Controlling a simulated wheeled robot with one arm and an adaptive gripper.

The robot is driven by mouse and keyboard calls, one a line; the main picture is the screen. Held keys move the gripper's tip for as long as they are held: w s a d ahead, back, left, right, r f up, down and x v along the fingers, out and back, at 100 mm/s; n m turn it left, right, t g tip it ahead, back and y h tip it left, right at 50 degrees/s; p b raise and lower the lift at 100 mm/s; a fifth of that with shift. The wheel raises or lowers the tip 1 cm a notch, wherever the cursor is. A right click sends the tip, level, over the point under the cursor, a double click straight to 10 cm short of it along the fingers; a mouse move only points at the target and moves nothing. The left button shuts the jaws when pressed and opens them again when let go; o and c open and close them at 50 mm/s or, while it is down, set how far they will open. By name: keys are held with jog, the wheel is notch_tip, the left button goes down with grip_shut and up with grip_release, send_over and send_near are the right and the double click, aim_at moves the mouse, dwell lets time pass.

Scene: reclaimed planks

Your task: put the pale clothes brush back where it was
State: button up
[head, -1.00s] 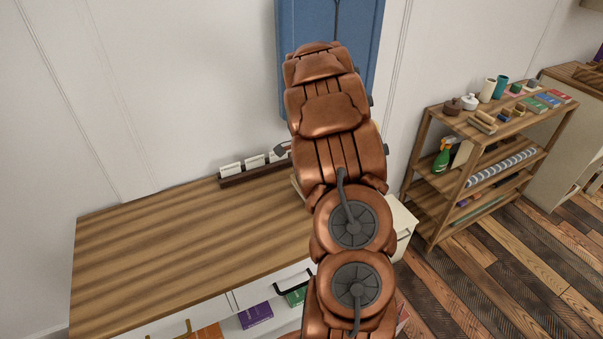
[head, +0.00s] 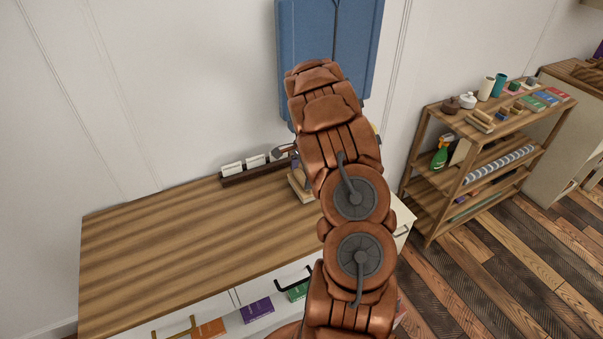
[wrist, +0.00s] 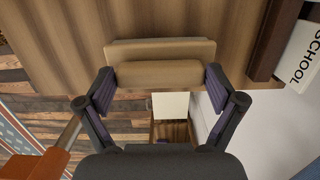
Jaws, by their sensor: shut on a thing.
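The pale clothes brush (wrist: 160,73) shows in the wrist view as a tan block with a wider, lighter slab along its far side. My gripper (wrist: 160,85) is shut on it, with one dark finger at each short end. The brush is seen against the wooden cabinet top (wrist: 60,40), close to its edge. I cannot tell whether it touches the top. In the head view, my copper arm hides most of the gripper. A pale tan piece (head: 299,188) shows just left of the arm over the cabinet top (head: 180,235); I cannot tell if it is the brush.
A dark rail (head: 240,178) with white cards stands along the wall; a card reading SCHOOL (wrist: 301,60) shows in the wrist view. A wooden shelf unit (head: 424,165) with brushes, pots and books stands right. A blue panel (head: 305,40) hangs behind. The cabinet top's left is clear.

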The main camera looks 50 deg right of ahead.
jog(key=o, duration=1)
notch_tip(320, 180, up, 12)
jog(key=d+b, duration=0.1)
jog(key=b, duration=0.2)
jog(key=shift+s, duration=0.2)
jog(key=s+a+r+n, duration=0.3)
jog(key=s+a+n, duration=0.1)
jog(key=a, duration=0.4)
jog(key=s+a+r+n+g, duration=0.1)
jog(key=s+a+r+n, duration=0.2)
jog(key=a, duration=0.6)
jog(key=s+a+r+n, duration=0.2)
jog(key=s+a+n, duration=0.2)
jog(key=a, duration=0.4)
jog(key=s+a+f+n, duration=0.1)
jog(key=s+a+n, duration=0.4)
jog(key=s, duration=0.4)
jog(key=s+a+f+n+g+h, duration=0.1)
jog(key=s+a+n, duration=0.4)
jog(key=s+a, duration=0.3)
jog(key=shift+s+f+n, duration=0.3)
jog(key=shift+s+n, duration=0.1)
jog(key=shift+s, duration=0.5)
